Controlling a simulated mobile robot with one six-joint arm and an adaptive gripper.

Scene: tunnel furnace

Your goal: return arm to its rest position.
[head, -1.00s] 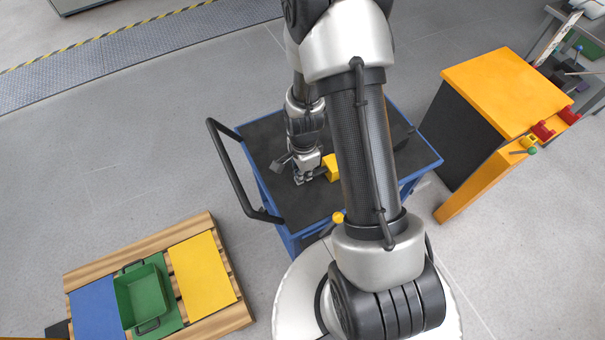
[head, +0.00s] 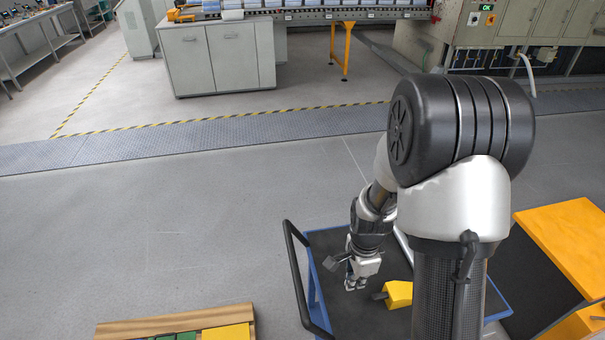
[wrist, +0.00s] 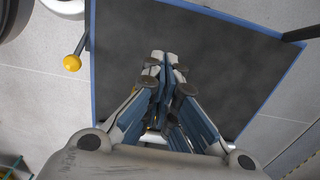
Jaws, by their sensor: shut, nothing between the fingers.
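My gripper (head: 356,284) is shut and empty. In the head view it points down above the black top of the blue cart (head: 331,239), to the left of a yellow object (head: 398,294). The fingertips also show in the wrist view (wrist: 166,57), close together, with the cart's dark top (wrist: 215,50) below them. In the head view my own arm hides part of the cart's right side. I cannot tell how high the fingertips are above the cart top.
A wooden pallet (head: 136,329) lies at the lower left. An orange-topped bench (head: 567,238) stands right of the cart. A grey cabinet (head: 215,58) and a conveyor (head: 345,14) stand at the back. Open floor (head: 180,225) lies left of the cart.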

